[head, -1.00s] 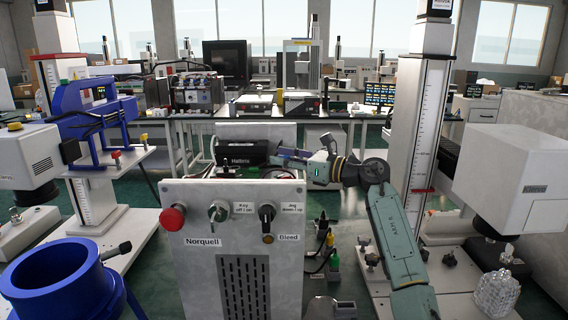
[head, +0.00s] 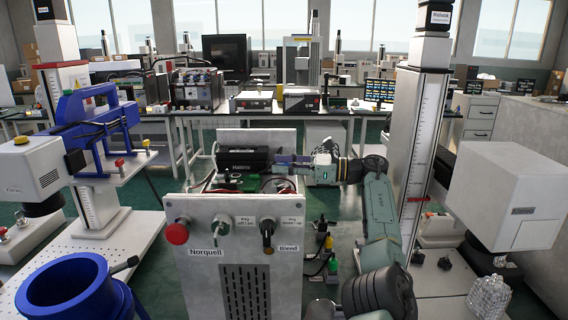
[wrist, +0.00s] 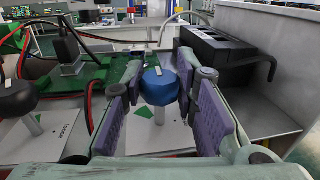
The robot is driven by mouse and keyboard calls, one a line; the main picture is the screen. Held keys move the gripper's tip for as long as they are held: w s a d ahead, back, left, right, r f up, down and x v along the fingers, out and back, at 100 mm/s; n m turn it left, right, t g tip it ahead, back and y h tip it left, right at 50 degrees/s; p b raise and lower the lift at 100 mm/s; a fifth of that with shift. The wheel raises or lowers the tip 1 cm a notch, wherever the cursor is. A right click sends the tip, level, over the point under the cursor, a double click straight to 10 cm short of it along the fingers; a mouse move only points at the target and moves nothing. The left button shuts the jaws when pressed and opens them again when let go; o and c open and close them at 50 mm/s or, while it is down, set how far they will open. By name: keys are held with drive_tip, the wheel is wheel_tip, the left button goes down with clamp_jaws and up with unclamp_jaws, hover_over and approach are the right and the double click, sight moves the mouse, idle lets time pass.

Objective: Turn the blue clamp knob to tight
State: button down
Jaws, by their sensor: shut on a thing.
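The blue clamp knob (wrist: 160,87) is a round cap on a pale stem in the wrist view, with a white mark on its top. The purple pads of my gripper (wrist: 160,75) are on both sides of it, shut on the knob. A green triangle (wrist: 146,114) shows on the white plate below; no wording for tight is readable there. In the head view, my gripper (head: 294,158) reaches in from the right behind the Norquell panel. The knob cannot be made out there.
A black knob (wrist: 17,98) stands left on its own plate. A black box (wrist: 215,45) with a bent cable is at the right, beside a grey wall. Red and black cables run at the left. The Norquell panel (head: 240,205) stands in front of my gripper.

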drive_tip(key=shift+a, duration=0.1)
idle(0.5)
drive_tip(key=c, duration=1.2)
unclamp_jaws()
drive_tip(key=shift+c, duration=0.2)
drive_tip(key=shift+f+m+t+b, duration=0.25)
drive_tip(key=shift+m+t+b, duration=0.25)
drive_tip(key=shift+b, duration=0.45)
